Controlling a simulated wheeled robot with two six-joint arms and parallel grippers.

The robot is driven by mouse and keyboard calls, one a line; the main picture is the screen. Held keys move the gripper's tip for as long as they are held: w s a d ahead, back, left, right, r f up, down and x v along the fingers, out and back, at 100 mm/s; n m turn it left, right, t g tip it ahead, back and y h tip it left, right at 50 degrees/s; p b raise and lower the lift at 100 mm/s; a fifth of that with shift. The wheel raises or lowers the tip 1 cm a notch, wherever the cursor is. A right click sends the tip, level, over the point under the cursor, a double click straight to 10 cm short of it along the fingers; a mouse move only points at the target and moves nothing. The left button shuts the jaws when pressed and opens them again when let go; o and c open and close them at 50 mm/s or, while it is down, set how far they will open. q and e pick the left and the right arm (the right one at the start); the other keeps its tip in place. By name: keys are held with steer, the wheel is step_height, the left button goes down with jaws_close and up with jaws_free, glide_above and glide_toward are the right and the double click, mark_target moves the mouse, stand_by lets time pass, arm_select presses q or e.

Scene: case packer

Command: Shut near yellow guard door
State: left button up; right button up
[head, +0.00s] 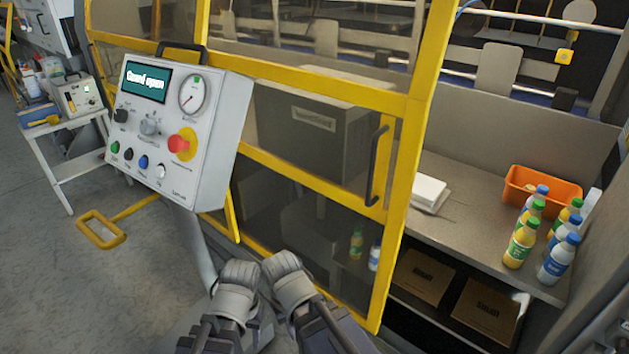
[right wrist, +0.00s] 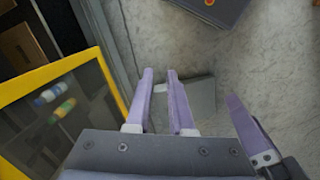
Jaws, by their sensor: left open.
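The near yellow guard door (head: 409,170) has clear panels and a black handle (head: 378,165) near its right edge. The opening right of it is uncovered, and the control panel screen (head: 146,81) reads "Guard open". The door's yellow frame corner also shows in the right wrist view (right wrist: 82,60). My left gripper (head: 240,270) is open at the bottom of the head view, below and left of the handle and apart from it. My right gripper (right wrist: 160,72) has a narrow empty gap between its purple fingers. Another purple finger shows close on its right.
The grey control panel (head: 176,125) stands left of the door. Inside the opening, an orange bin (head: 538,190) and several bottles (head: 520,243) stand on a shelf, with flat brown cartons (head: 486,308) below. Grey floor (head: 60,270) is clear at lower left.

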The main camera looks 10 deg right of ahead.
steer(key=w+d+m, duration=0.1)
steer(key=w+d, duration=0.1)
steer(key=d, duration=0.2)
steer(key=w+d+t+h+b, duration=0.1)
steer(key=w+d, duration=0.2)
steer(key=w+d+f+m, duration=0.1)
steer(key=w+d, duration=0.2)
steer(key=d, duration=0.1)
steer(key=shift+d+m, duration=0.3)
steer(key=shift+d, duration=0.05)
jaws_close()
steer(key=w+d+r+n+t+h, duration=0.3)
steer(key=w+d+r+t+h, duration=0.2)
steer(key=w+r+h, duration=0.55)
steer(key=w+a+r+n+t+h, duration=0.1)
steer(key=w+a+r+n+t, duration=0.15)
steer(key=r, duration=0.35)
steer(key=w+a+r+n+t+h, duration=0.1)
steer(key=w+a+r+t, duration=0.15)
steer(key=w+r, duration=0.2)
steer(key=w+d, duration=0.2)
steer(key=d, duration=0.9)
steer(key=shift+w+r, duration=0.2)
steer(key=shift+w, duration=0.05)
